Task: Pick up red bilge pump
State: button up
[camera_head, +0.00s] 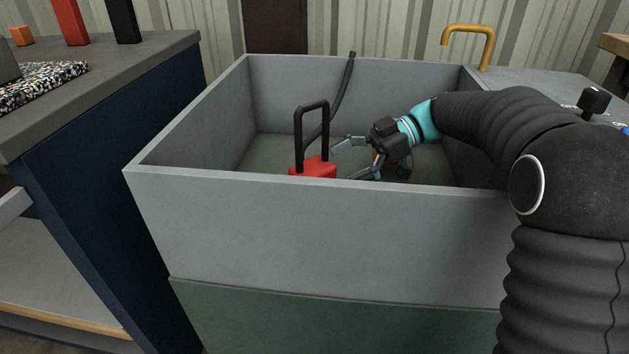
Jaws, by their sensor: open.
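The red bilge pump (313,167) stands inside a deep grey basin, near its front wall. It has a red body and a black loop handle rising above the rim, and a dark hose runs up behind it to the back wall. The front wall hides its lower part. My gripper (341,160) is inside the basin to the right of the pump. Its fingers are open and point left toward the pump, with the tips close to the red body. I cannot tell whether they touch it.
The grey basin (320,228) has high walls around the pump and gripper. A yellow-brown tap (470,41) stands behind its back right corner. A counter (110,75) at left carries a red block (70,22), a black block (123,20) and a speckled slab (40,84). The basin's left floor is clear.

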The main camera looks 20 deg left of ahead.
aim_at(319, 166)
jog(key=x, duration=0.6)
jog(key=shift+s+a+r, duration=0.2)
jog(key=shift+a, duration=0.15)
jog(key=c, duration=1.6)
grip_shut()
jog(key=shift+r, duration=0.15)
